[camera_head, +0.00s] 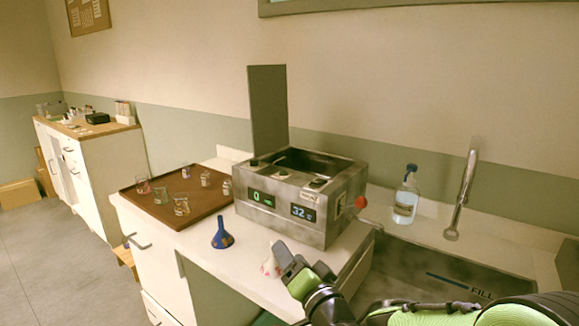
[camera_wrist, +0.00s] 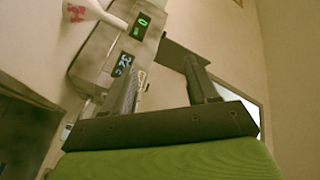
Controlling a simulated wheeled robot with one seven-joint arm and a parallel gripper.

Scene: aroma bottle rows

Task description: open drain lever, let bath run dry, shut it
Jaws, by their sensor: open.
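The metal water bath (camera_head: 300,195) stands on the counter with its grey lid (camera_head: 267,110) upright. Its front displays read 0 and 32. A red-knobbed lever (camera_head: 361,202), apparently the drain lever, sticks out of the bath's right side. The water level inside the bath cannot be made out. My gripper (camera_head: 285,258) is open in front of and below the bath, apart from the lever. In the wrist view the open fingers (camera_wrist: 165,70) have nothing visibly between them, and the bath (camera_wrist: 95,60) appears tilted at upper left. The lever cannot be made out there.
A white item with a red mark (camera_head: 268,266) stands close beside my gripper. A blue funnel (camera_head: 222,234) stands left of it. A brown tray (camera_head: 160,203) holds several small glasses. A clear bottle (camera_head: 405,200), faucet (camera_head: 462,190) and sink (camera_head: 410,270) are at right.

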